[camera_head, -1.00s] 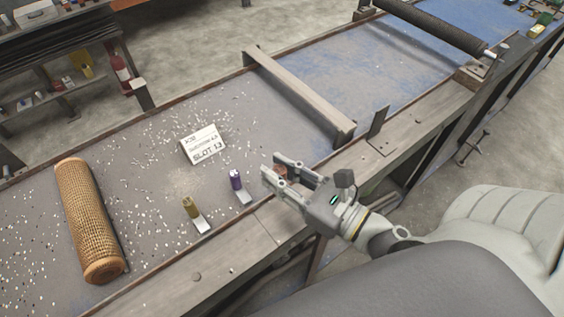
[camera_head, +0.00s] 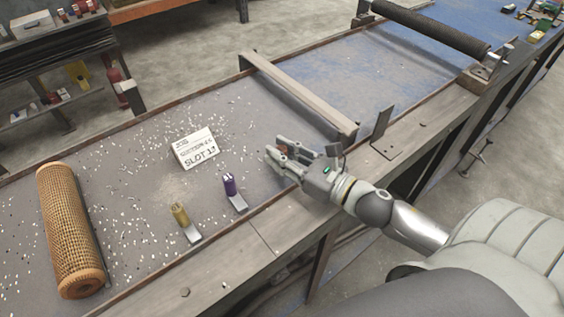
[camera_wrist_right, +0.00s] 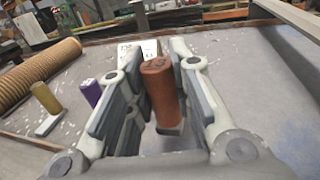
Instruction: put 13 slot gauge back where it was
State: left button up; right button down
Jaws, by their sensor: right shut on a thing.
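The copper-brown slot gauge (camera_wrist_right: 160,90) is a short cylinder on a grey foot, with a dark number on its top that looks like 13. My right gripper (camera_head: 276,150) is shut on it. In the right wrist view it stands upright between the fingers; in the head view it is mostly hidden by them. A purple gauge (camera_head: 229,184) and a brass-yellow gauge (camera_head: 179,214), each with a grey foot, stand on the belt to the left of my gripper. A white card (camera_head: 196,148) reading SLOT 13 lies behind them. My left gripper is not in view.
A tan mesh tube (camera_head: 72,232) lies on the left of the belt. A grey crossbar (camera_head: 297,94) spans the belt behind my gripper. A raised metal plate (camera_head: 382,130) stands on the near rail. White specks litter the belt (camera_head: 130,200).

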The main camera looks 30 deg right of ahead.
jog(key=f, duration=0.3)
jog(key=shift+w+d, duration=0.15)
jog(key=shift+w, duration=0.1)
jog(key=shift+f, duration=0.25)
jog(key=shift+f, duration=0.15)
jog(key=c, duration=1.3)
grip_release()
jog(key=shift+s+d, duration=0.1)
jog(key=shift+s, duration=0.4)
jog(key=b+v, duration=0.2)
jog(key=v, duration=0.9)
jog(key=shift+b, duration=0.4)
jog(key=shift+s+d, duration=0.1)
